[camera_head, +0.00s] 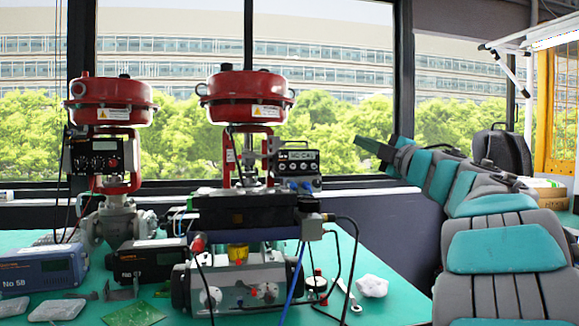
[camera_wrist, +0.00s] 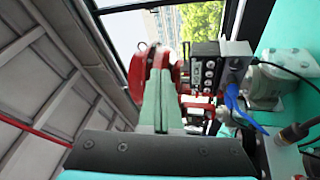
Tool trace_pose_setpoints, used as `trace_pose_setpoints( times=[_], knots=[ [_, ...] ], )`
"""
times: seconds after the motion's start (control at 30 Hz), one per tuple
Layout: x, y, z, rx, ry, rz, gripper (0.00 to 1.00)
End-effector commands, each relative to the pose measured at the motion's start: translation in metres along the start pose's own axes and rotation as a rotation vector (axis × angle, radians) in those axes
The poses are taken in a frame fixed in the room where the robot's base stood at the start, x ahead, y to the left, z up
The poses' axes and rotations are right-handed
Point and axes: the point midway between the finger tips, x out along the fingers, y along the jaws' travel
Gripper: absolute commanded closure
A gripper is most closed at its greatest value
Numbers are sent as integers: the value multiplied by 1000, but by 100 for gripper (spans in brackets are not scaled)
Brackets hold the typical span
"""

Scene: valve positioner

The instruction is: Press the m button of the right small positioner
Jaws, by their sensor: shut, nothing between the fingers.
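The right small positioner (camera_head: 298,161) is a dark box with a small display and round controls, mounted beside the right valve's red frame. It also shows in the wrist view (camera_wrist: 208,72), turned sideways, with a column of round controls. The m button's label is too small to read. My gripper (camera_wrist: 160,72) is shut and empty, its flat grey-green fingers pressed together. In the wrist view the fingers point towards the red actuator, left of the positioner face. In the head view my gripper (camera_head: 362,143) is right of the positioner, with a gap between them.
A left positioner (camera_head: 93,156) sits on another red-topped valve. The right red actuator (camera_head: 246,97) stands above its positioner. Blue connectors and cables hang below it. Boxed instruments (camera_head: 42,271) and a white lump (camera_head: 372,286) lie on the green table (camera_head: 392,243). Windows stand behind.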

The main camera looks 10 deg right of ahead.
Motion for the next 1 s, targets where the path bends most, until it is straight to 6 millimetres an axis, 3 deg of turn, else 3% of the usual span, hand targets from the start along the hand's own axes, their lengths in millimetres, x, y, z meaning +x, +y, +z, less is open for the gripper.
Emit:
trace_pose_setpoints(
  times=[0.2,0.4,1.0],
  knots=[
    [2,-40,-37,-95,266,-174,100],
    [-10,-70,-54,-121,409,-283,100],
    [-9,-80,-63,-128,451,-314,100]
  ],
)
